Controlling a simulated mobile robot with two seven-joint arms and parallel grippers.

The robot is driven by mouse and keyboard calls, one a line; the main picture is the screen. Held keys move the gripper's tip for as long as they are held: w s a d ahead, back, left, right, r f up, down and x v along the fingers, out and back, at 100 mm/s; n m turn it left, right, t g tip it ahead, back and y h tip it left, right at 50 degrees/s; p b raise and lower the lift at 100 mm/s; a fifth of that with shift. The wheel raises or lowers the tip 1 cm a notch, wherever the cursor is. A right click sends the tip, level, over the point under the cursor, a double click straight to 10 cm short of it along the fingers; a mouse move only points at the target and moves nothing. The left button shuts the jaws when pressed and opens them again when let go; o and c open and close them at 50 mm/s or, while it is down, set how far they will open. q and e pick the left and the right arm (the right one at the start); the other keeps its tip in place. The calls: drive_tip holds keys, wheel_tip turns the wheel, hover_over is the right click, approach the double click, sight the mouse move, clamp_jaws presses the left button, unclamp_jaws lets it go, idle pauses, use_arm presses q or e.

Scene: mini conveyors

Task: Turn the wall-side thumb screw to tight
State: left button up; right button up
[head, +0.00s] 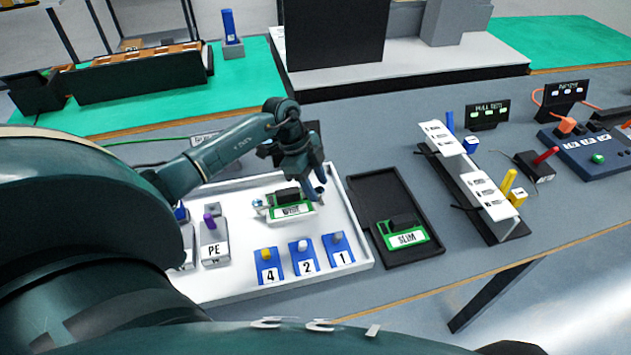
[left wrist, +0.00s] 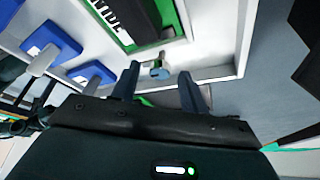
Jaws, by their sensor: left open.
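A mini conveyor (head: 291,209) with a green frame, black top and white label lies in the white tray. A pale blue-grey thumb screw (left wrist: 159,69) stands at its end in the left wrist view, near the tray's corner. My left gripper (head: 317,192) is over the conveyor's right end in the head view and hides that end. In the left wrist view the left gripper (left wrist: 160,82) is open, with the screw in line between its two fingers; I cannot tell whether they touch it. Another small round knob (head: 258,203) shows at the conveyor's left end.
The white tray (head: 358,232) also holds blue numbered blocks (head: 303,254) and a grey PE block (head: 214,242). A black tray (head: 372,186) with a green SLIM unit (head: 403,234) lies to the right. A rack with white cards (head: 473,180) stands further right.

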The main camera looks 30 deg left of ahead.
use_arm(q)
drive_tip(key=c, duration=0.5)
clamp_jaws()
use_arm(e)
drive_tip(key=shift+s+d+f, duration=0.1)
drive_tip(key=shift+s+f, duration=0.05)
drive_tip(key=shift+s, duration=0.15)
